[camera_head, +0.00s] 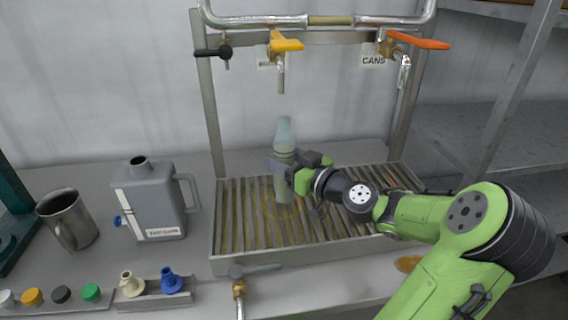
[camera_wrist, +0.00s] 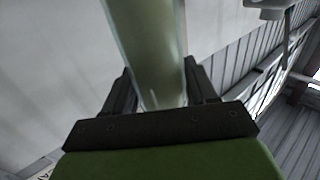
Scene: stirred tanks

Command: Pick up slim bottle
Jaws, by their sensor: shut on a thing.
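The slim bottle (camera_head: 285,134) is pale and translucent with a greenish tint. It stands upright over the slatted drip tray in the head view, below the yellow-handled tap. My gripper (camera_head: 284,164) reaches it from the right and is shut around its middle. In the wrist view the bottle (camera_wrist: 147,45) rises between the two dark fingers of my gripper (camera_wrist: 158,90). Part of the bottle is hidden behind the fingers. I cannot tell whether its base touches the slats.
The drip tray (camera_head: 232,262) has a metal rim and frame. Taps with yellow (camera_head: 287,43) and orange (camera_head: 418,40) handles hang above. A grey jug (camera_head: 152,200) and a metal mug (camera_head: 68,218) stand left. A front tap (camera_head: 240,285) and several coloured caps (camera_head: 91,292) are at the front.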

